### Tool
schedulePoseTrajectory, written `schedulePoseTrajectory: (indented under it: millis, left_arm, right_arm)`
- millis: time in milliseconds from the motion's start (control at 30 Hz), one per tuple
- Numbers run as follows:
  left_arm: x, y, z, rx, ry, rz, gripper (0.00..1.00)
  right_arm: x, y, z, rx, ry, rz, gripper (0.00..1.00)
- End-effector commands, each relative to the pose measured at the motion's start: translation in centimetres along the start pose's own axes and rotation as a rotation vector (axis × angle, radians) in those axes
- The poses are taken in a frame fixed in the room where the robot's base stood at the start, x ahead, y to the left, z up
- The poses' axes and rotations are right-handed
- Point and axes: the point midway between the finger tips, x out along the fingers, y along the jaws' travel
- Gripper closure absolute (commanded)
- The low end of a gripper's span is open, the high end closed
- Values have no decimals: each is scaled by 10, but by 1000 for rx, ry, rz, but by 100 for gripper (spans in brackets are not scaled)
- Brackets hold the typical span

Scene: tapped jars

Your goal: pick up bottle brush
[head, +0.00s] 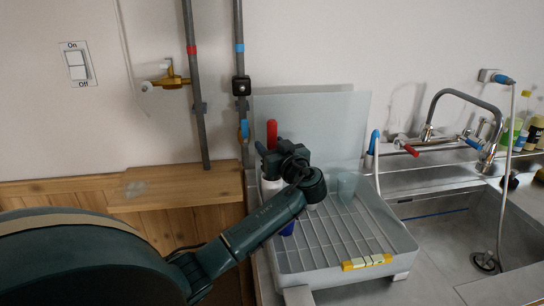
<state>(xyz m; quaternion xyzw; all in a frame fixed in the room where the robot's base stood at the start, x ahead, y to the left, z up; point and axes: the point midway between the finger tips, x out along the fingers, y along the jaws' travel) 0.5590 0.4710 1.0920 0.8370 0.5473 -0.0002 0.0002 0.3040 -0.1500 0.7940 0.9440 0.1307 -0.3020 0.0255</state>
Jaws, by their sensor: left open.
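My left gripper (268,160) is open over the back left of the grey dish rack, its fingers pointing left and away. A red upright handle (271,132) shows just behind and above the fingers. It may be the bottle brush, but its lower part is hidden by my gripper and I see no bristles. I cannot tell whether the handle stands between the fingers or behind them. My right gripper is not in view.
The dish rack (330,262) holds a white item (269,188) and a blue item (288,229), both partly hidden by my arm. Pipes (196,90) rise behind left. A sink (445,235) lies right.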

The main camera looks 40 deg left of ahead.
Motion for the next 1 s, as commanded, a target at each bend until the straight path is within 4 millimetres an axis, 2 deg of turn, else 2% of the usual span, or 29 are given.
schedulePoseTrajectory:
  millis: [100,667,1000]
  left_arm:
    - [0,0,0,0,0,0,53]
    - [-1,0,0,0,0,0,99]
    - [-1,0,-4,-2,1,0,100]
  right_arm:
    - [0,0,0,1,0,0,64]
    - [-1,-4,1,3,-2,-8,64]
    - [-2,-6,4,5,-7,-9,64]
